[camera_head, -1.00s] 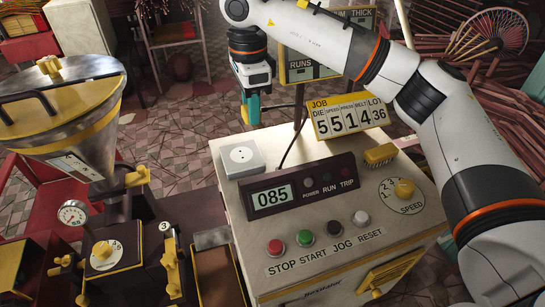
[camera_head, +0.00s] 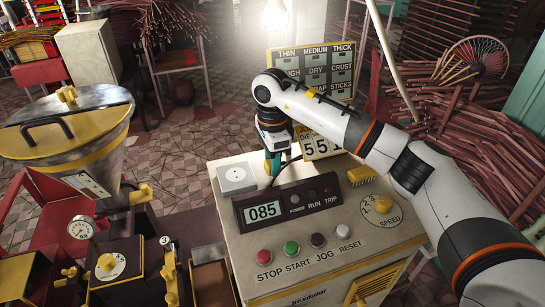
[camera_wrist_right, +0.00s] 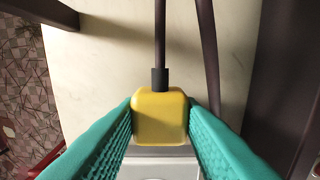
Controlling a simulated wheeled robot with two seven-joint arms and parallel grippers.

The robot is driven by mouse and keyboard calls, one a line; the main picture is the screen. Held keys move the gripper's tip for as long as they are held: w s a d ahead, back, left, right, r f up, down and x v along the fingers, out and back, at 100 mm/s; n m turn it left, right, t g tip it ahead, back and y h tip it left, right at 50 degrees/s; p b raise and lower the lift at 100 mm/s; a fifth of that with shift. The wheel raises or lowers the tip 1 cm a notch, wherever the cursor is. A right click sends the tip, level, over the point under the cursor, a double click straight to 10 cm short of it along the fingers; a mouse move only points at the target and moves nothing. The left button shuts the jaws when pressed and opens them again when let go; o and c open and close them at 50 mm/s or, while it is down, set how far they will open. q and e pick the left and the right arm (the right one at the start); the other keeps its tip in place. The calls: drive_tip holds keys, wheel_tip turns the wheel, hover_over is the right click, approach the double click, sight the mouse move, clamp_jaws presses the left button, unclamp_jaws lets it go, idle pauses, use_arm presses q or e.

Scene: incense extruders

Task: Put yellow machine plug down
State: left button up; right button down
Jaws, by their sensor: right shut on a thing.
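The yellow plug (camera_wrist_right: 158,115) is between the teal fingers of my right gripper (camera_wrist_right: 160,125) in the right wrist view, with a dark cord running from its far end. My right gripper (camera_head: 273,163) is shut on it, low over the back of the cream machine top (camera_head: 217,215) in the head view. The gripper is just right of the grey socket box (camera_head: 237,178). In the wrist view the grey box (camera_wrist_right: 160,151) shows beyond the plug's near end. Whether the plug touches the top I cannot tell. My left gripper is out of view.
A black display panel (camera_head: 288,203) reading 085 and a yellow brush (camera_head: 361,175) stand on the machine top. The yellow job sign (camera_head: 320,148) is right behind my gripper. A hopper (camera_head: 75,145) stands at the left. Front buttons are clear.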

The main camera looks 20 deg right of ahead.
drive_tip(key=shift+w, duration=0.1)
drive_tip(key=shift+f+b, duration=0.6)
drive_tip(key=shift+b, duration=0.05)
drive_tip(key=c, duration=1)
unclamp_jaws()
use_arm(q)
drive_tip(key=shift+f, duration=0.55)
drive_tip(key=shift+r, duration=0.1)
use_arm(e)
drive_tip(key=shift+r, duration=0.15)
drive_tip(key=shift+r+p, duration=0.3)
drive_tip(key=shift+p, duration=0.15)
use_arm(q)
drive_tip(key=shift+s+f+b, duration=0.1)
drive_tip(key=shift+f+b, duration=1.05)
drive_tip(key=shift+b, duration=0.3)
use_arm(e)
drive_tip(key=shift+r, duration=6.2)
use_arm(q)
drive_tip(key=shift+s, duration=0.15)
use_arm(e)
drive_tip(key=shift+f, duration=0.1)
